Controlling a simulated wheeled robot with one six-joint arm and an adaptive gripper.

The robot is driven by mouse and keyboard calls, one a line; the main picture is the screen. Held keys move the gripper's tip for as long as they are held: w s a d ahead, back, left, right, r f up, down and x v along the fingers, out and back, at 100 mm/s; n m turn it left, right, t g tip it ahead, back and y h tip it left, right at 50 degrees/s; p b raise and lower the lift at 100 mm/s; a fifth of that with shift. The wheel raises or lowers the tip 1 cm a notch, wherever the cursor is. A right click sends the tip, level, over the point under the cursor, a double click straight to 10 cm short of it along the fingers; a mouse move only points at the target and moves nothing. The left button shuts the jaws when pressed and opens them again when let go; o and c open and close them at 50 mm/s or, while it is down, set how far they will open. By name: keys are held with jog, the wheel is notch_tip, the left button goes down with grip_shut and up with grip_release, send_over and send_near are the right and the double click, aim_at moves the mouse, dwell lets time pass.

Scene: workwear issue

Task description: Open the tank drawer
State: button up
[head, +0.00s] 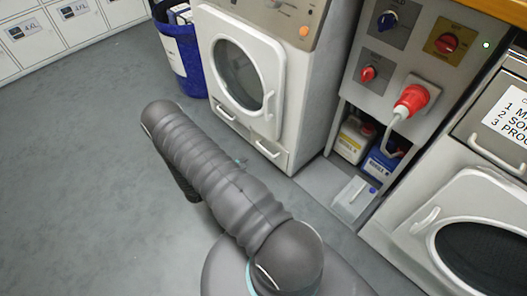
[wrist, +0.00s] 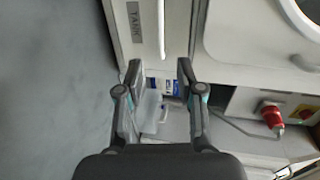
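The tank drawer is a pale front panel (wrist: 147,32) with a grey TANK label (wrist: 133,22) and a long white bar handle (wrist: 162,28), at the top of the wrist view. In the head view it appears to be the low right front of the white washing machine, with its handle (head: 268,149) near the floor. It looks shut. My gripper (wrist: 160,68) is open and empty. Its fingertips lie just below the handle's lower end in the wrist view, one on each side of its line; the depth gap is unclear. My arm hides the gripper in the head view.
The washing machine's round door (head: 240,75) is above the drawer. A cubby beside it holds a yellow-labelled canister (head: 352,142) and a blue one (head: 382,163). A red plug (head: 411,99) with cable hangs above. A blue bin (head: 183,60) stands left; the floor leftward is clear.

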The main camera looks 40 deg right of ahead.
jog(key=x, duration=1.2)
jog(key=shift+d, duration=0.35)
jog(key=shift+f, duration=0.1)
jog(key=shift+c, duration=0.2)
grip_shut()
jog(key=shift+s, duration=0.1)
